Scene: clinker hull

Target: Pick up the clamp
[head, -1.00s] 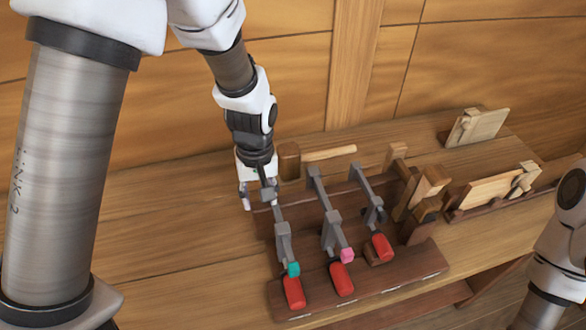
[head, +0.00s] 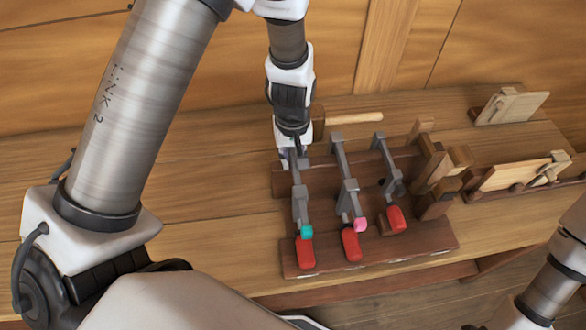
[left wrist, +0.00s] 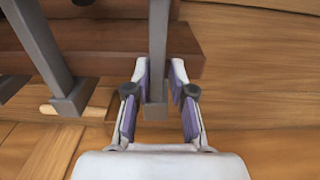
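Three grey bar clamps with red handles lie side by side on a dark wooden rack. The left clamp (head: 300,200) has a teal tip, the middle clamp (head: 346,195) a pink tip. The right clamp (head: 389,170) also has a red handle. My left gripper (head: 292,160) is at the far end of the left clamp. In the left wrist view, its open fingers (left wrist: 159,75) stand either side of that clamp's grey bar (left wrist: 156,108), with gaps visible beside its end. My right gripper is out of view.
The rack (head: 400,248) sits on a wooden bench (head: 215,195) against a plank wall. A wooden mallet (head: 350,119) lies behind the clamps. Wooden blocks (head: 432,170) and two pale boards, one (head: 512,107) at the back, stand to the right. Bench left of the rack is clear.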

